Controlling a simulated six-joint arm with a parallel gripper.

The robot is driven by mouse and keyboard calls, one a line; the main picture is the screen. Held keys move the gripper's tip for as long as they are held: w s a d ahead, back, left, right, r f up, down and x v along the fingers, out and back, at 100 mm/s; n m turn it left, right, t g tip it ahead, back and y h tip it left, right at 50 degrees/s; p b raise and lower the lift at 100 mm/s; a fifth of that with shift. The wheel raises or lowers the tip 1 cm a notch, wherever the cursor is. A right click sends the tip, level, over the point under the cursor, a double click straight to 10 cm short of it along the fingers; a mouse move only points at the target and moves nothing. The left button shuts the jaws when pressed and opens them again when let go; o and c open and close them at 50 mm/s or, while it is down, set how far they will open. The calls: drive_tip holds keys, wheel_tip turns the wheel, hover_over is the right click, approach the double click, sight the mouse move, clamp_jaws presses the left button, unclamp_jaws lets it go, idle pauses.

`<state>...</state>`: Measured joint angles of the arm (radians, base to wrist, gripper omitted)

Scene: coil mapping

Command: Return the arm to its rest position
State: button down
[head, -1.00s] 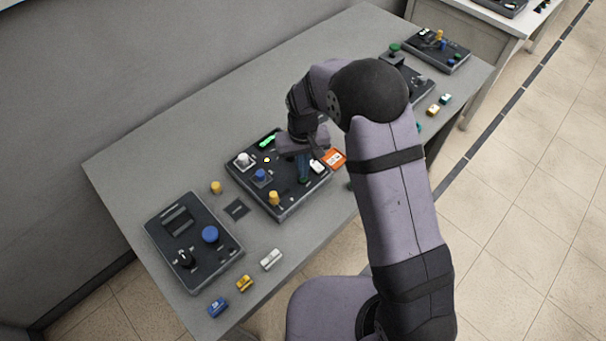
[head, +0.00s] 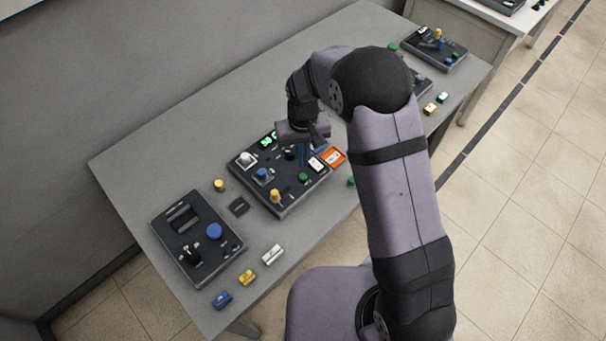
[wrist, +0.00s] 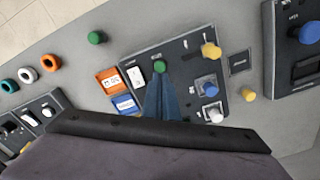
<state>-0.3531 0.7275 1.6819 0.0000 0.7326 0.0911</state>
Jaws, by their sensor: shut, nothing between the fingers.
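My gripper (head: 303,158) is shut and empty. It hangs above the right part of the middle control panel (head: 262,203), and its blue fingers hide part of that panel. In the wrist view the closed fingers (wrist: 162,98) point toward the green knob (wrist: 160,67), with nothing between them. The head view also shows this green knob (head: 303,177), apart from the fingers. My arm is bent and reaches over the table from the right.
The grey table (head: 150,150) carries a left panel with a blue knob (head: 214,231) and panels at the far right. The table's far left is bare.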

idle(0.3)
drive_tip(key=s+d+g, duration=0.1)
drive_tip(key=s+d, duration=0.1)
drive_tip(key=s, duration=0.3)
drive_tip(key=s+d+f+g+h, duration=0.1)
drive_tip(key=s+d, duration=0.1)
drive_tip(key=s, duration=0.3)
drive_tip(key=s+d+g, duration=0.1)
drive_tip(key=s+d, duration=0.2)
drive_tip(key=s, duration=0.3)
drive_tip(key=s+d+r+m, duration=0.1)
drive_tip(key=s+d+r, duration=0.4)
drive_tip(key=s+r, duration=0.15)
drive_tip(key=w+d+r+m+t+y, duration=0.1)
drive_tip(key=w+d+r+m+t, duration=0.1)
drive_tip(key=d+r+t, duration=0.1)
drive_tip(key=shift+d+r, duration=0.35)
drive_tip(key=shift+r, duration=0.3)
